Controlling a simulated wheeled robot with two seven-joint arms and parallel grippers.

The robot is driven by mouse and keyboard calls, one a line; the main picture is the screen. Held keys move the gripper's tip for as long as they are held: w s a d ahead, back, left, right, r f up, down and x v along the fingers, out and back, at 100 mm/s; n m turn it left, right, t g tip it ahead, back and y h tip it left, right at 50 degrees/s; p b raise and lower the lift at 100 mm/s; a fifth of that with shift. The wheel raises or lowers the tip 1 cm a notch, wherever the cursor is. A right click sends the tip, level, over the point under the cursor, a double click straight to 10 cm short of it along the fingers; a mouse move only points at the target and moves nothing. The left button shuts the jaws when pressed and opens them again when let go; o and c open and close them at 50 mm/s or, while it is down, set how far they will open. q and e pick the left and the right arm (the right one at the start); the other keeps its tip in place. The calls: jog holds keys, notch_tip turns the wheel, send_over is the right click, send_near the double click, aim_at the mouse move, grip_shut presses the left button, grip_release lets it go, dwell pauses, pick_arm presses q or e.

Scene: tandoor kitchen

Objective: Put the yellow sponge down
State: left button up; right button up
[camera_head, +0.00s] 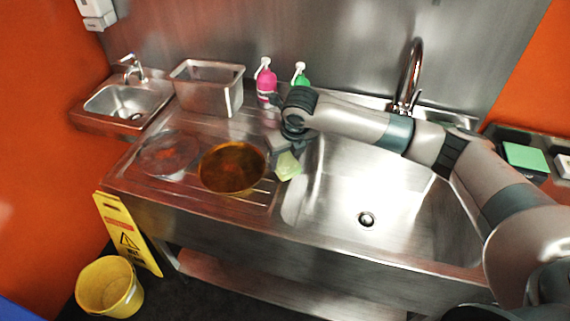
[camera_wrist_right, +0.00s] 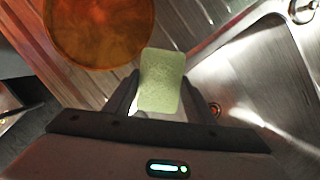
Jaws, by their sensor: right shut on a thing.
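The yellow sponge (camera_head: 288,166) is a pale yellow-green block in the head view. It also shows in the right wrist view (camera_wrist_right: 161,80), between the two dark fingers. My right gripper (camera_head: 284,152) is shut on the sponge, above the strip between the drainboard and the left edge of the sink basin. In the wrist view the right gripper (camera_wrist_right: 160,98) points toward the drainboard. Whether the sponge touches the surface below cannot be told. My left gripper is not in view.
A round amber-brown pan (camera_head: 233,168) and a grey round dish (camera_head: 168,156) lie on the drainboard (camera_head: 125,178). Pink (camera_head: 265,84) and green (camera_head: 301,79) bottles and a steel container (camera_head: 209,88) stand behind. The sink basin (camera_head: 390,195) is empty. A tall faucet (camera_head: 409,75) rises behind it.

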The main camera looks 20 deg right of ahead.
aim_at(286, 162)
notch_tip(286, 162, down, 2)
jog(key=shift+p, duration=0.5)
jog(key=shift+f, duration=0.5)
jog(key=shift+f, duration=0.35)
jog(key=o, duration=0.9)
jog(key=shift+r, duration=0.1)
jog(key=shift+r, duration=0.2)
jog(key=b+v, duration=0.3)
jog(key=v, duration=0.8)
jog(key=shift+s+r, duration=0.2)
jog(key=shift+r, duration=0.4)
